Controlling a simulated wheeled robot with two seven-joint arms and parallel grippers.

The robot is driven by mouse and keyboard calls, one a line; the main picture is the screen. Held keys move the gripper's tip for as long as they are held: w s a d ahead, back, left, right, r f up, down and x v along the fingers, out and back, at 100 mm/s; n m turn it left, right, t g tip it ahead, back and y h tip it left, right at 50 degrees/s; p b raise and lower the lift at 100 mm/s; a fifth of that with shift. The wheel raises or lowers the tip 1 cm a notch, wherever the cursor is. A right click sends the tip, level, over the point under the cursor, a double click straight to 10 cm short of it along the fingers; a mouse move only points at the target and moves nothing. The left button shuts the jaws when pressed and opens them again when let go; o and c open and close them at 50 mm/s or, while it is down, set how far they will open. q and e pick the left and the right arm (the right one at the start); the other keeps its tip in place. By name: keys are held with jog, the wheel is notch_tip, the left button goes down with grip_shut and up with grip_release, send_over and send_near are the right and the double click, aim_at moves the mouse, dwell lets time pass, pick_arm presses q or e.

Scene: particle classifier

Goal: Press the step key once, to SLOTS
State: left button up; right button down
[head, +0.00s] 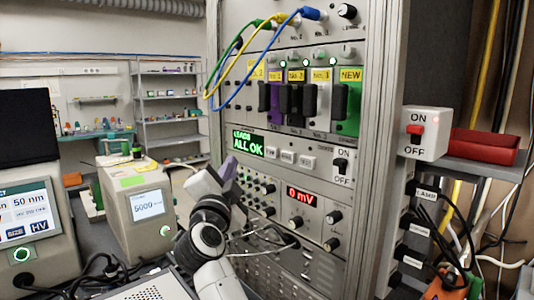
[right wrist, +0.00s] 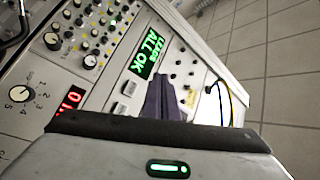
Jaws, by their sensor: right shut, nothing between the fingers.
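The rack panel carries a green display (head: 248,143) reading LEADS ALL OK. To its right is a row of pale keys (head: 287,157); their labels are too small to read, so I cannot tell which is the step key. In the right wrist view the display (right wrist: 150,52) and two pale keys (right wrist: 132,87) show beside my fingers. My right gripper (head: 222,172) is shut and empty, at the lower left of the display in the head view. Its dark purple fingers (right wrist: 165,98) point at the panel; contact cannot be told. My left gripper is out of view.
An ON/OFF switch (head: 342,166) sits right of the keys. Below are knobs and a red 0 mV display (head: 301,195). Coloured modules (head: 347,100) and looping cables (head: 238,58) are above. A boxed ON/OFF switch (head: 416,133) stands right. Instruments (head: 138,208) stand left.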

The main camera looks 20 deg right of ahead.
aim_at(272, 152)
jog(key=shift+a+r, duration=0.15)
jog(key=shift+r, duration=0.2)
jog(key=w+d, duration=0.3)
jog(key=d, duration=0.5)
jog(key=shift+d+f+p, duration=0.15)
jog(key=shift+d+p, duration=0.1)
jog(key=shift+p, duration=0.2)
dwell(0.7)
dwell(0.8)
jog(key=shift+w+d+p, duration=0.1)
jog(key=shift+d+p, duration=0.3)
jog(key=shift+p, duration=0.35)
